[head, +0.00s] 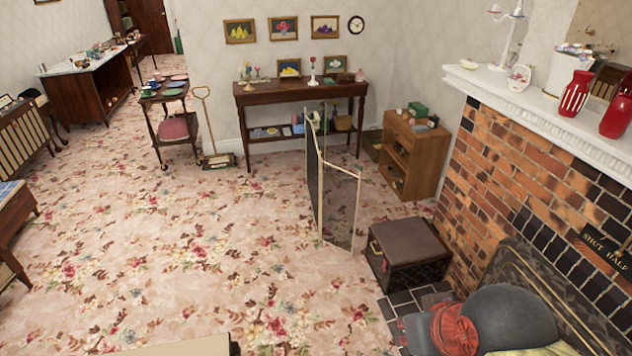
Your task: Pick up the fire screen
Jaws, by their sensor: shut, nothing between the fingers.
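The fire screen (315,182) stands upright on the floral carpet near the middle of the head view. It has hinged panels with thin pale frames and dark see-through mesh, set at an angle to each other. Its left panel is seen nearly edge-on, and its right panel faces more towards me. It stands apart from the brick fireplace (530,165) on the right. My gripper does not show in this view.
A dark brown box (405,245) sits just right of the screen. A wooden cabinet (413,155) and a console table (300,92) stand behind it. A rounded grey object with a red band (455,328) fills the lower right. Carpet left of the screen is clear.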

